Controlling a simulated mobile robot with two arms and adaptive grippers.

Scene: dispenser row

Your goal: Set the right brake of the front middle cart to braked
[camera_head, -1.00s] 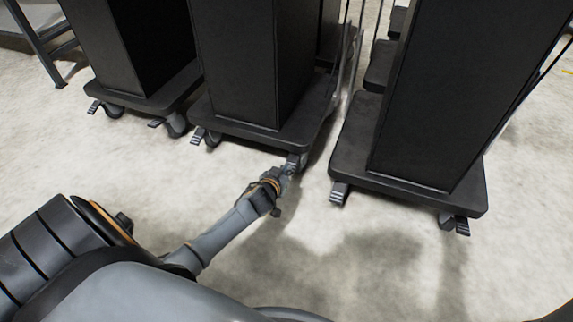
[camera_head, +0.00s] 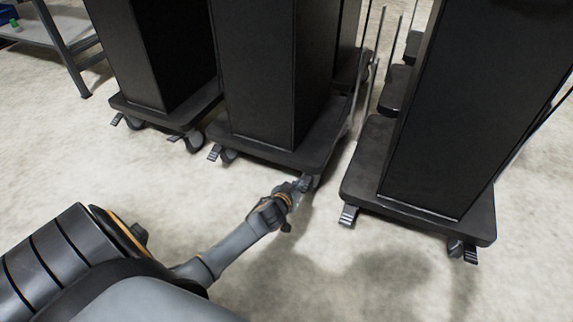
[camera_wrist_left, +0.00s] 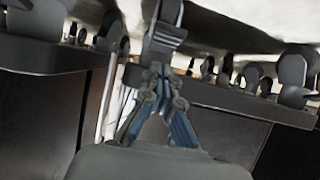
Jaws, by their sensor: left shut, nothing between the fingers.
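The front middle cart (camera_head: 268,142) is a tall black column on a dark wheeled base. Its left brake pedal (camera_head: 215,152) sticks out from the front left caster. Its right brake pedal is at the front right corner, mostly hidden behind my left gripper (camera_head: 303,183) in the head view. In the left wrist view a ridged grey pedal (camera_wrist_left: 165,36) sits right at the tips of my left gripper (camera_wrist_left: 160,72). The fingers are shut with nothing between them. They look close to the pedal or touching it; I cannot tell which. My right gripper is not in view.
Another black cart (camera_head: 420,197) stands to the right, with a narrow gap between. A third cart (camera_head: 160,112) stands to the left. A table (camera_head: 40,32) is at the far left. The pale floor (camera_head: 330,265) in front is clear.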

